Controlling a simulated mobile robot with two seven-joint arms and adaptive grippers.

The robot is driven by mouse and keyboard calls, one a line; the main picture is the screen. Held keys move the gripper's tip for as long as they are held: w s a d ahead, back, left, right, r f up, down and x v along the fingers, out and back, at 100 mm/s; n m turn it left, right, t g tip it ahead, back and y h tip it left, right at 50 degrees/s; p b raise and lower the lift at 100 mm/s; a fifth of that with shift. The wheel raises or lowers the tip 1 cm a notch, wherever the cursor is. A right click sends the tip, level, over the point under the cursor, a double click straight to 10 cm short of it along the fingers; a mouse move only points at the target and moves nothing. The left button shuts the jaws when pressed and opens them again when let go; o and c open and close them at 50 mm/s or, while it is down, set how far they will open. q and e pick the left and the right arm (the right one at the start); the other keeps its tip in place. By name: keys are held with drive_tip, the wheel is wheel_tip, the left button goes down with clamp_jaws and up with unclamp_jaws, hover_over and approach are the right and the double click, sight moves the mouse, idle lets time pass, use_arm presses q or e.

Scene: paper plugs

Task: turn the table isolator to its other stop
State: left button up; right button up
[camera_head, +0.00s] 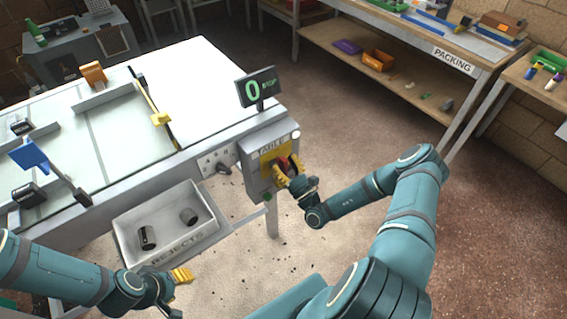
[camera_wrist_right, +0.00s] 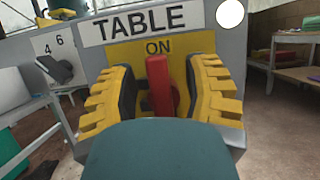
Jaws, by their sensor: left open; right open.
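The table isolator is a grey box (camera_head: 254,168) on the table's front corner, with a TABLE label and a yellow plate (camera_wrist_right: 190,45) that reads ON. Its red handle (camera_wrist_right: 160,84) stands upright in the right wrist view, its top just under the word ON. My right gripper (camera_head: 285,170) is at the isolator's front. In the right wrist view its yellow-padded fingers (camera_wrist_right: 162,92) are open, one on each side of the red handle, with a gap visible on the right. My left gripper (camera_head: 184,285) is low at the front left, away from the isolator; its yellow pads show.
A white REJECTS bin (camera_head: 165,248) with two dark plugs hangs below the table's front edge. A numbered selector (camera_head: 216,163) sits left of the isolator. A display (camera_head: 257,88) reading 0 stands above it. The floor to the right is clear up to the PACKING bench (camera_head: 415,42).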

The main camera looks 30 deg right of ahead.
drive_tip(key=shift+w, duration=0.15)
clamp_jaws()
